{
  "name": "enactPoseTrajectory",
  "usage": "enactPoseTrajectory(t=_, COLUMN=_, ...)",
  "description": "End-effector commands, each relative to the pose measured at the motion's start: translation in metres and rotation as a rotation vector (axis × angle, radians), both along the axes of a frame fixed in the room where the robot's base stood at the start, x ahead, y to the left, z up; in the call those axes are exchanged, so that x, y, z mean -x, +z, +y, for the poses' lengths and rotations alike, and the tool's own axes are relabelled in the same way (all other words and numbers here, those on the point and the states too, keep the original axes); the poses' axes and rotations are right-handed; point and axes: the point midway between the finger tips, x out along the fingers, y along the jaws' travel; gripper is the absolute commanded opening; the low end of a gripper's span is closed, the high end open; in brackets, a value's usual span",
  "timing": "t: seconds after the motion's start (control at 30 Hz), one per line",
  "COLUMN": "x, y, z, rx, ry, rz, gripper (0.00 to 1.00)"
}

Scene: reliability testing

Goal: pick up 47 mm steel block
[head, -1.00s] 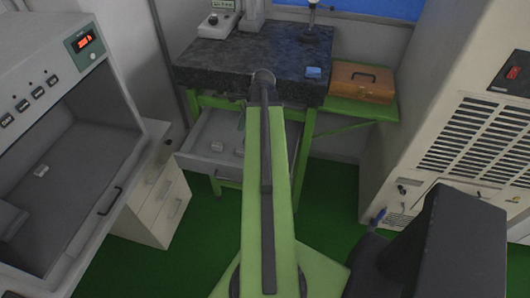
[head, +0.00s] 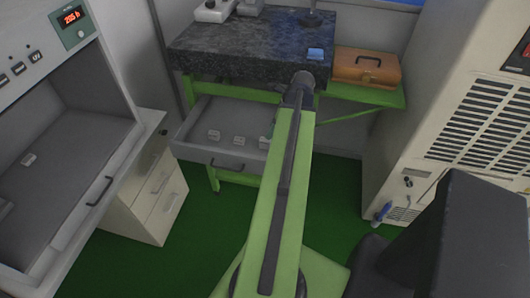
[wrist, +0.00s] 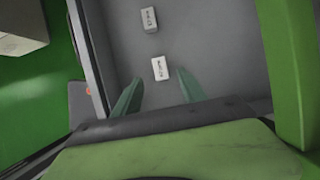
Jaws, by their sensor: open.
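Small pale blocks with dark markings lie in the open grey drawer under the stone-topped bench. In the head view I see a left block (head: 214,135), a middle block (head: 239,140) and a right block (head: 264,142) partly by my arm. The wrist view shows a nearer block (wrist: 159,68) and a farther block (wrist: 149,19). Their lettering is too small to read, so I cannot tell which is 47 mm. My gripper (wrist: 159,78) is open, its green fingers on either side of the nearer block in the picture; the height gap is unclear. Nothing is held.
The drawer (head: 190,150) has raised walls; its side wall runs left of the fingers in the wrist view. Above is the dark stone slab (head: 240,50) with a blue block (head: 315,54). A wooden case (head: 366,68) sits right. A white cabinet (head: 150,185) stands left.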

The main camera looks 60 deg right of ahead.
Motion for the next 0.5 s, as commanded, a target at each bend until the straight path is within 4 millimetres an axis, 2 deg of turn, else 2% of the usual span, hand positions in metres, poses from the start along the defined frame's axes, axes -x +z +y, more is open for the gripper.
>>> enactPoseTrajectory(t=0.03, x=-0.005, y=-0.022, z=0.001, rx=0.0, ry=0.002, rz=0.0, gripper=0.49)
enactPoseTrajectory(t=0.1, x=-0.009, y=-0.03, z=0.003, rx=0.001, ry=0.002, rz=0.0, gripper=0.49)
enactPoseTrajectory(t=0.33, x=-0.012, y=-0.031, z=0.003, rx=0.001, ry=0.002, rz=0.0, gripper=0.49)
enactPoseTrajectory(t=0.5, x=-0.017, y=-0.055, z=0.005, rx=0.001, ry=0.002, rz=0.0, gripper=0.49)
